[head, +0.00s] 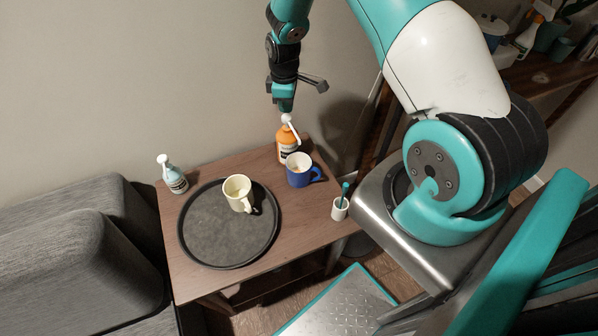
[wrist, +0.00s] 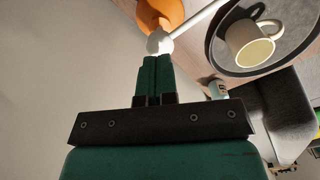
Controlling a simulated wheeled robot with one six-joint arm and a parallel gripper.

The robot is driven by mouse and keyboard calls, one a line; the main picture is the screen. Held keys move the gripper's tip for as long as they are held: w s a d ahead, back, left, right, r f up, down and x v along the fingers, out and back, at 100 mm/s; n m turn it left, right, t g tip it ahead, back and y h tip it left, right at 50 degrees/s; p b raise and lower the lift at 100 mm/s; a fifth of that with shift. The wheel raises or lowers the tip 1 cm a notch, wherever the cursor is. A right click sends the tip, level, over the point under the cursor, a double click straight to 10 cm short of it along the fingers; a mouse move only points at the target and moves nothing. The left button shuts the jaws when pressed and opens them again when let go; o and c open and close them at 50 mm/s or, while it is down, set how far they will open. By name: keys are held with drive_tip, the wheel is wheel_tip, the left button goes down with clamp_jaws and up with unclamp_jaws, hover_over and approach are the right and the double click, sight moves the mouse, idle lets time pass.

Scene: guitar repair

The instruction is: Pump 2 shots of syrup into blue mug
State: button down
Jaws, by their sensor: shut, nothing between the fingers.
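The orange syrup bottle (head: 286,149) stands at the back of the wooden table, with a white pump head (head: 287,118) on top. Its spout slopes down to the right over the blue mug (head: 299,176), which stands just in front of the bottle. My gripper (head: 285,107) is right above the pump head, pointing down. In the wrist view my gripper (wrist: 155,60) is shut and empty, its tips at the white pump head (wrist: 160,42). I cannot tell if they touch. The orange bottle (wrist: 160,14) shows only in part there. The blue mug is not visible in the wrist view.
A round dark tray (head: 215,245) holds a cream mug (head: 238,193). A small white cup (head: 340,209) with a teal stick is near the right edge. A grey sofa (head: 80,250) adjoins on the left.

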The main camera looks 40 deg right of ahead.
drive_tip(key=shift+r, duration=0.1)
wheel_tip(320, 180, up, 6)
drive_tip(key=p, duration=0.4)
idle(0.5)
drive_tip(key=s+a+r+m+y, duration=0.1)
drive_tip(key=s+a+r, duration=0.3)
drive_tip(key=a+r, duration=0.5)
drive_tip(key=s+a+r+y, duration=0.1)
drive_tip(key=s+a+r, duration=0.3)
drive_tip(key=a+r, duration=0.5)
drive_tip(key=s+a+r+y, duration=0.1)
drive_tip(key=s+a+r, duration=0.2)
drive_tip(key=s, duration=0.7)
drive_tip(key=s+a+r+y, duration=0.1)
drive_tip(key=s+a+r, duration=0.2)
drive_tip(key=s+r, duration=0.5)
drive_tip(key=shift+s+r+m, duration=0.25)
drive_tip(key=shift+s+m, duration=0.15)
drive_tip(key=shift+s, duration=0.7)
